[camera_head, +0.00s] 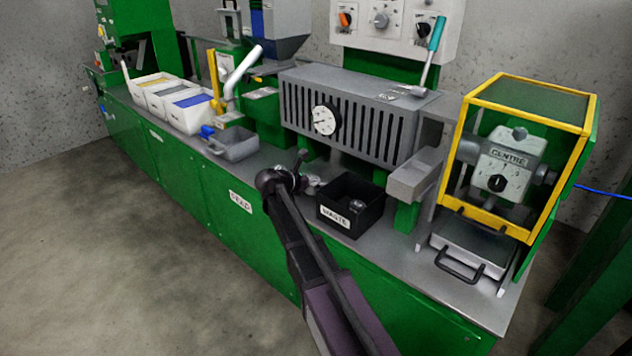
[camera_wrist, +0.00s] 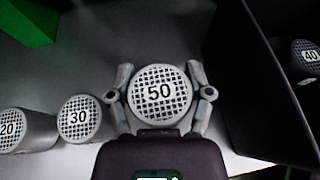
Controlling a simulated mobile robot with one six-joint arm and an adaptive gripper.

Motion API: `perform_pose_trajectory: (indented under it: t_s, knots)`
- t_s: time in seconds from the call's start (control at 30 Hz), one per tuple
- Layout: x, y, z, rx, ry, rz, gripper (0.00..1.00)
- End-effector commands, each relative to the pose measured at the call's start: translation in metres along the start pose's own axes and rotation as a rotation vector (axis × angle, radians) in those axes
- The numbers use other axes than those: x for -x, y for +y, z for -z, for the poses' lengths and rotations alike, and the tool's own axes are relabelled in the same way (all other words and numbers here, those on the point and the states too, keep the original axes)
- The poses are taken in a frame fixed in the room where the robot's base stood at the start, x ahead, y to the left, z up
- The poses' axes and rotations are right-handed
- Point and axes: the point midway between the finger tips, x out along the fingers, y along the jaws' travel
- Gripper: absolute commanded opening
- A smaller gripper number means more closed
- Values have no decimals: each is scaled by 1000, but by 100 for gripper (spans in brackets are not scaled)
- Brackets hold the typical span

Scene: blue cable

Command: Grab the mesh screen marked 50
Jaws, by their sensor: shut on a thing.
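The mesh screen marked 50 (camera_wrist: 159,105) is a round grey piece with a grid face, in the middle of the wrist view. My gripper (camera_wrist: 160,88) is shut on it, one finger on each side. In the head view my gripper (camera_head: 302,181) is at the bench's front part, left of the black bin; the screen is too small and covered to make out clearly there. Whether the screen still touches the bench cannot be told.
Screens marked 30 (camera_wrist: 80,118) and 20 (camera_wrist: 12,128) stand left of the held one. A screen marked 40 (camera_wrist: 305,55) lies in the black WASTE bin (camera_head: 336,217), close on the right. A grey slotted housing (camera_head: 350,112) stands behind. A yellow-framed guard (camera_head: 528,105) is at right.

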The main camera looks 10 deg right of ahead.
Motion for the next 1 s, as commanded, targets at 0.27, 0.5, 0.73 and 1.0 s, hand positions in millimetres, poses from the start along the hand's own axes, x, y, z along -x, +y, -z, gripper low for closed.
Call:
perform_pose_trajectory:
  t_s: [0.27,0.5,0.73,1.0]
  knots:
    - [14,0,-33,0,0,0,11]
    - [21,0,-53,0,0,0,11]
    - [26,0,-63,0,0,0,11]
    - [26,0,-65,0,-1,1,11]
